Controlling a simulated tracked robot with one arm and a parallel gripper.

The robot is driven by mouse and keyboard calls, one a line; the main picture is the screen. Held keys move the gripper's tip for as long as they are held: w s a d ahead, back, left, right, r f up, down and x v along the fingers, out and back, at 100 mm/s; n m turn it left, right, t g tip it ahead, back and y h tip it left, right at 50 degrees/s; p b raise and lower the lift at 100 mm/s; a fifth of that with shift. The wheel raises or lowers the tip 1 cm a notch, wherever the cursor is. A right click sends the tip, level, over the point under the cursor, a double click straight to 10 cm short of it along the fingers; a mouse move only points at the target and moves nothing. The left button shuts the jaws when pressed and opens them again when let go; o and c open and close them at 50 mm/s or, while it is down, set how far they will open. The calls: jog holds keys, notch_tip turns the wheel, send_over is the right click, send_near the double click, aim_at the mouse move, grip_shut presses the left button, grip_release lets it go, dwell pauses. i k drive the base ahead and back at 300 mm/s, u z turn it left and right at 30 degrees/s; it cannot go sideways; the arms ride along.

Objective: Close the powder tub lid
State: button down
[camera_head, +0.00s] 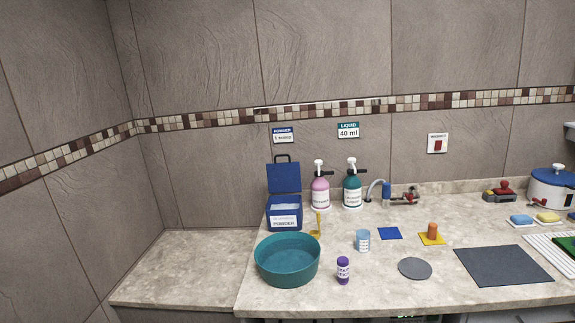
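The powder tub (285,214) is a blue box with a white label on its front, standing near the back of the counter. Its blue lid (284,178) is open, tilted up and back, with a dark handle loop at its top edge. White powder shows inside the tub. My gripper is not in view.
A teal basin (287,259) stands just in front of the tub, with a yellow scoop (319,224) close to the tub's right side. A pink pump bottle (320,190) and a teal pump bottle (352,188) stand to the right. The counter at left (190,262) is clear.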

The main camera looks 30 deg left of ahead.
aim_at(283, 177)
jog(key=u, duration=0.35)
jog(key=i, duration=2.3)
jog(key=z, duration=0.15)
